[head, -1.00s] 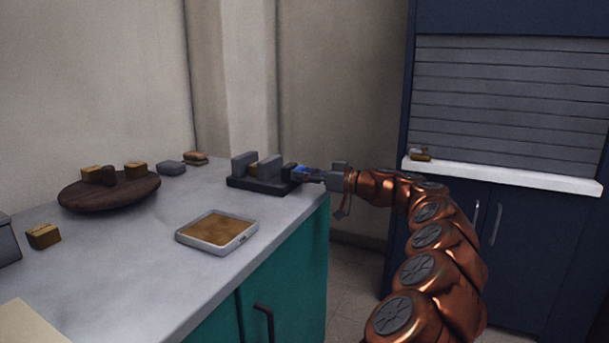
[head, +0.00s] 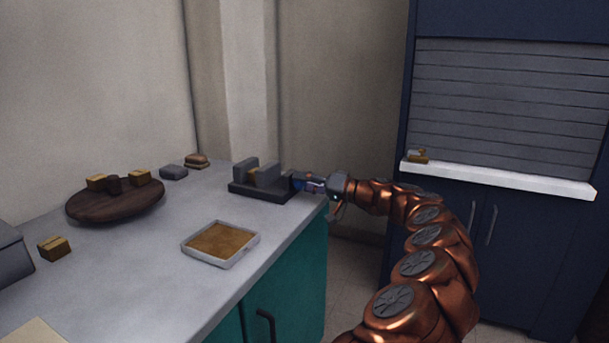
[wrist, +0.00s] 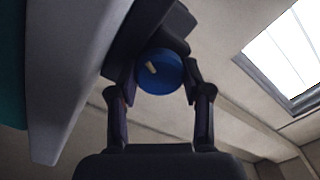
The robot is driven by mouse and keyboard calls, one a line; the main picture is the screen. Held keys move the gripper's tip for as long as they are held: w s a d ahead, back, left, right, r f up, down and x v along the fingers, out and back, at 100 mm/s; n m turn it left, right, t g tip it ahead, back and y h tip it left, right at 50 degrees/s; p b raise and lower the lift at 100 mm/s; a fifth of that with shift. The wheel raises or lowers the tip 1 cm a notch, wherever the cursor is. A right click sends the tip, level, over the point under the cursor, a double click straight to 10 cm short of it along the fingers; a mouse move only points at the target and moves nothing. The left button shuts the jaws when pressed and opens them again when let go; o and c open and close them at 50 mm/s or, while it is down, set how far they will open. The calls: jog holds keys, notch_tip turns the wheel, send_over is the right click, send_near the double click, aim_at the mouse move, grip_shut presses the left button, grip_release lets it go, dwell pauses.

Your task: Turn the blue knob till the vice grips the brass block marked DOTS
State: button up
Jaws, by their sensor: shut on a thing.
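The dark grey vice (head: 262,193) sits at the far right corner of the counter, with upright grey jaws. A brass block (head: 253,174) stands between the jaws, partly hidden; I cannot read its marking or tell whether both jaws touch it. The blue knob (wrist: 165,76) is on the vice's right end and shows a pale mark at its upper left in the wrist view.
A shallow tray (head: 232,262) with a brown inside lies in front of the vice. A round wooden board (head: 115,207) bears small brass blocks and a dark piece. Another brass block (head: 54,248) lies at left. A white ledge (head: 500,180) stands at right.

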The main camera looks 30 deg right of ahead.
jog(key=shift+m+p, duration=1)
jog(key=shift+m, duration=0.4)
jog(key=o, duration=1.2)
jog(key=shift+c, duration=0.2)
jog(key=shift+d, duration=0.1)
jog(key=v, duration=1.2)
